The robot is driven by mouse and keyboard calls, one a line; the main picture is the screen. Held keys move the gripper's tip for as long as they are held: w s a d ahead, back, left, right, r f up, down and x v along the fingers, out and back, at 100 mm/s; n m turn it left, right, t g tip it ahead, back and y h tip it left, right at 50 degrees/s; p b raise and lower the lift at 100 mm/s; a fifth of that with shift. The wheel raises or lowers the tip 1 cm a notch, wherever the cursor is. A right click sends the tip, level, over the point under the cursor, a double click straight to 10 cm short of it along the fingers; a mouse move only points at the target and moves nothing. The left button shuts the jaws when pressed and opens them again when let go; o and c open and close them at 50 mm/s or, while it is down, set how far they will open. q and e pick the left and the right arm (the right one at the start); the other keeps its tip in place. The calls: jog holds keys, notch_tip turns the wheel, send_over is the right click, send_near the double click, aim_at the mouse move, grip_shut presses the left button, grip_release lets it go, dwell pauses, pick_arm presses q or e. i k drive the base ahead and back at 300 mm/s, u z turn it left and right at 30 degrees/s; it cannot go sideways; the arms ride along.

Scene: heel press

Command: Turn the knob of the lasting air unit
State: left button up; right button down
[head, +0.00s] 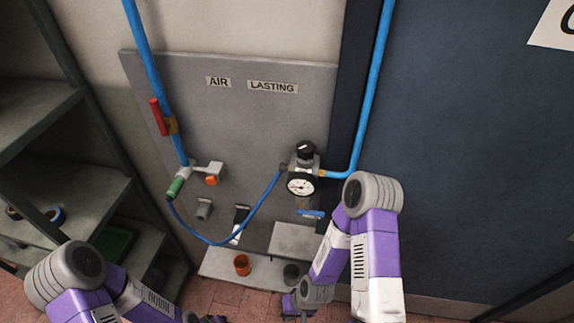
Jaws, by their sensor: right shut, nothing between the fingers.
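The air unit sits on a grey panel (255,130) labelled AIR and LASTING. Its black knob (306,148) is on top, above a round white gauge (300,185). Nothing touches the knob. My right arm bends in front of the panel's lower right, and my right gripper (289,305) is low, near the bottom edge, well below the knob. It is shut and empty. My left arm is at the bottom left. Only a dark bit of my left gripper (207,319) shows at the bottom edge, so its fingers cannot be read.
Blue pipes run down to a red-handled valve (158,117) and to the unit's right side. A thin blue hose (232,240) hangs between the green fitting (175,187) and the unit. An orange cup (242,264) stands on a low ledge (215,262). Shelves (40,120) stand left.

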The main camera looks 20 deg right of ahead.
aim_at(306, 149)
jog(key=u, duration=1.4)
jog(key=k, duration=1.2)
jog(key=z, duration=1.4)
jog(key=i, duration=0.5)
jog(key=u, duration=0.05)
